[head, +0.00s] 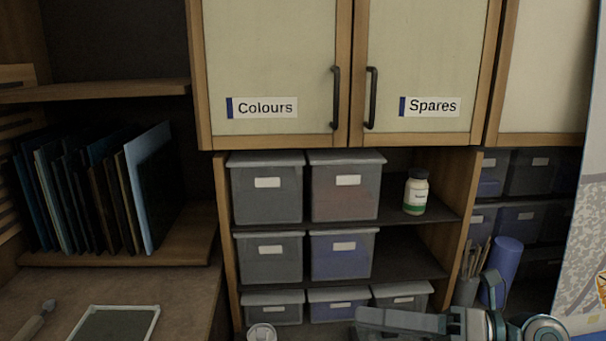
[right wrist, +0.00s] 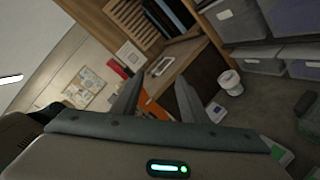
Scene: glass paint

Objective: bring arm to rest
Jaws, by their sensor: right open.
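My right gripper (head: 362,324) shows at the bottom edge of the head view, right of centre, in front of the lowest shelf bins; part of it is cut off by the frame. In the right wrist view its two fingers (right wrist: 158,84) stand apart, with nothing held between them. My left gripper is in neither view.
Closed cupboards labelled Colours (head: 265,107) and Spares (head: 434,106) hang above shelves of lidded grey bins (head: 267,190). A white bottle (head: 416,193) stands on the upper shelf. Dark panels (head: 90,195) stand in a rack at left. A white tub (right wrist: 230,80) is near the bins.

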